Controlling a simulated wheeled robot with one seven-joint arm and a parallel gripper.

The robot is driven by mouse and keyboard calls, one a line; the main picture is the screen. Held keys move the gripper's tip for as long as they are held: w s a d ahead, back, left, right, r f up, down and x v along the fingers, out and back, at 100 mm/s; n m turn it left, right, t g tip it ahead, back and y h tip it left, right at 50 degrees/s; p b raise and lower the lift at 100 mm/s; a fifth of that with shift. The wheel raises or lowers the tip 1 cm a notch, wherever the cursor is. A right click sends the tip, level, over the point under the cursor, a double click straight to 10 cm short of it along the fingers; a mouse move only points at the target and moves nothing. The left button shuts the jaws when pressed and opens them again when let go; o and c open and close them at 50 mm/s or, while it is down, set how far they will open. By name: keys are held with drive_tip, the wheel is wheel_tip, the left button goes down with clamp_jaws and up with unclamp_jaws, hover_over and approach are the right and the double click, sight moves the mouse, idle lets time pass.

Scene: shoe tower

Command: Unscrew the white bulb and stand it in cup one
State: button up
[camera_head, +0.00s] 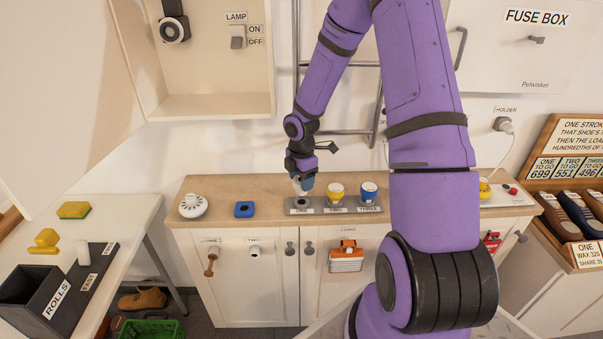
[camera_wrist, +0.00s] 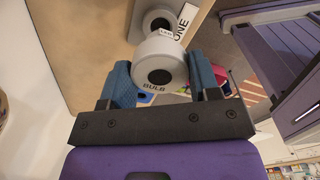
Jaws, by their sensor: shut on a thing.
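The white bulb (camera_wrist: 160,62), marked BULB, sits between the blue finger pads in the wrist view. My gripper (camera_head: 302,181) is shut on it, above or at cup one (camera_head: 300,202) in the head view. Only a small white part of the bulb (camera_head: 300,189) shows there below the fingers. In the wrist view a grey ring with a dark centre (camera_wrist: 159,19) lies beyond the bulb beside the label ONE; it looks like cup one. I cannot tell whether bulb and cup touch.
A yellow-banded bulb (camera_head: 336,191) stands at place two and a blue-banded one (camera_head: 368,192) at three, close to the right.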

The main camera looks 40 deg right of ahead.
drive_tip(key=shift+f, duration=0.45)
drive_tip(key=shift+f, duration=1.25)
idle(1.1)
drive_tip(key=o, duration=0.7)
drive_tip(key=shift+r, duration=0.1)
wheel_tip(320, 180, up, 11)
drive_tip(key=shift+f, duration=0.2)
idle(0.7)
